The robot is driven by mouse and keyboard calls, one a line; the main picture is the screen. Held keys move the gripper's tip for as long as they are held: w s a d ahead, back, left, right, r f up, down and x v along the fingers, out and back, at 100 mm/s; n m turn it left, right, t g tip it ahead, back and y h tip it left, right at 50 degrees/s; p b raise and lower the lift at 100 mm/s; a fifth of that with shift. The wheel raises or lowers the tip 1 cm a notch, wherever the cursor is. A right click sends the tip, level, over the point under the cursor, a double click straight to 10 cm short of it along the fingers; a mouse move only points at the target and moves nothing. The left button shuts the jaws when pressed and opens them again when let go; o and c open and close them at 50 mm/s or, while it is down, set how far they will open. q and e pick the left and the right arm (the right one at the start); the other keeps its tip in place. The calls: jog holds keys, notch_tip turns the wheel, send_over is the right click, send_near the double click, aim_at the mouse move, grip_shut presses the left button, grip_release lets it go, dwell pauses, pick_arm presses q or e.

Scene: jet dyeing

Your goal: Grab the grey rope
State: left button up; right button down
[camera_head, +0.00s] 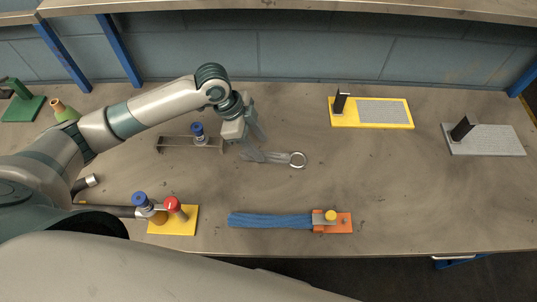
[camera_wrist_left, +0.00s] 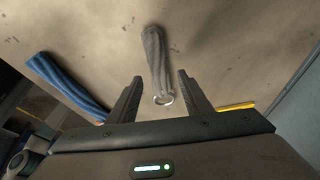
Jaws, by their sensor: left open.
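The grey rope (camera_head: 272,157) lies on the table near the middle in the head view, with a metal ring (camera_head: 297,160) at its right end. In the left wrist view the rope (camera_wrist_left: 156,60) runs away from me, with its ring (camera_wrist_left: 163,99) lying between the fingers in the picture. My left gripper (camera_head: 254,144) is open and empty, above the rope's left part in the head view. It also shows in the left wrist view (camera_wrist_left: 157,88), its two fingers apart on either side of the ring. The right gripper is not in view.
A blue rope (camera_head: 270,221) with an orange clamp block (camera_head: 343,223) lies at the front. A yellow plate (camera_head: 185,222) with knobs stands front left. A yellow board (camera_head: 407,120) and a grey board (camera_head: 505,140) lie at the right. The table between them is clear.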

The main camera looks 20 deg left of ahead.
aim_at(264, 154)
pick_arm(q)
jog(key=shift+p+x, duration=0.65)
jog(key=shift+x, duration=1.4)
jog(key=shift+s, duration=0.15)
grip_shut()
